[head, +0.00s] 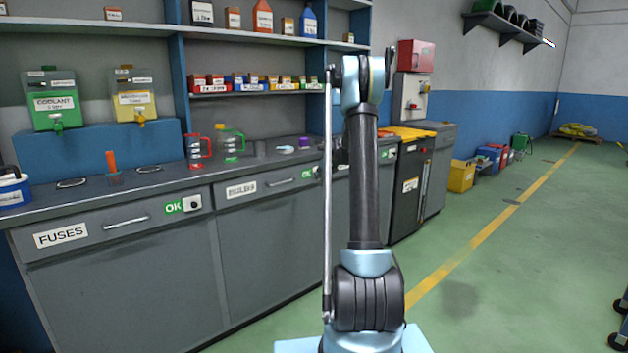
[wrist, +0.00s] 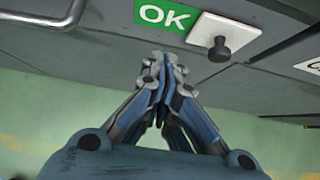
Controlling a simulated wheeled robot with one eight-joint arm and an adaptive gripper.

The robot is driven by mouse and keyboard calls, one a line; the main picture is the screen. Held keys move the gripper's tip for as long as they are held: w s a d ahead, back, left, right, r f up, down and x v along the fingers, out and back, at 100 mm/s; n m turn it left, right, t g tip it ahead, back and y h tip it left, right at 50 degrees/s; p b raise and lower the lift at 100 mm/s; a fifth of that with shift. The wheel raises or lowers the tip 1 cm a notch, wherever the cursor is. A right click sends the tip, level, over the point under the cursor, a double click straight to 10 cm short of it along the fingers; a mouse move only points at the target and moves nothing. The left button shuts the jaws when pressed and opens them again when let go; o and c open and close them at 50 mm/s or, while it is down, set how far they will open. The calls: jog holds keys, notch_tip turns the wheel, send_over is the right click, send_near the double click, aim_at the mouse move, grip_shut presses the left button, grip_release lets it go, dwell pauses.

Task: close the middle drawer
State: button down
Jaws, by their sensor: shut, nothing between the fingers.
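The middle drawer (head: 265,196) is a grey front with a white label and a bar handle, under the dark worktop in the head view. A green OK tag (head: 307,173) is at its right end. It looks nearly flush with the cabinet; I cannot tell whether a small gap stands open. My gripper (wrist: 164,58) is shut and empty in the wrist view. Its tips are just below a green OK tag (wrist: 165,15) and a knob on a white plate (wrist: 221,45). A bar handle (wrist: 62,18) is at the left. Touching is unclear. The head view hides my fingers behind my arm.
The FUSES drawer (head: 110,226) is at the left, with its handle and OK tag. Bottles, jugs and small bins stand on the worktop (head: 150,181) and shelves. A dark cabinet with a yellow top (head: 411,133) stands beyond.

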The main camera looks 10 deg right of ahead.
jog(key=v, duration=0.9)
jog(key=s+a+r+n+g+h, duration=0.1)
jog(key=s+a+n, duration=0.3)
jog(key=s, duration=0.7)
jog(key=s+a+r+n+g, duration=0.1)
jog(key=s+a+n, duration=0.1)
jog(key=s+n, duration=0.65)
jog(key=s+a+r+n+g+h, duration=0.1)
jog(key=s+a+n, duration=0.2)
jog(key=s, duration=1)
jog(key=s+f+n+h, duration=0.1)
jog(key=s+f+n, duration=0.3)
jog(key=s, duration=0.5)
jog(key=s+d+f+n+g+h, duration=0.1)
jog(key=s+f+n, duration=0.4)
jog(key=s, duration=0.5)
jog(key=s+d+f+n+g, duration=0.1)
jog(key=s+f+n, duration=0.3)
jog(key=s, duration=0.5)
jog(key=shift+s+f+n+h, duration=0.35)
jog(key=shift+s+n+h, duration=0.05)
jog(key=shift+n, duration=0.35)
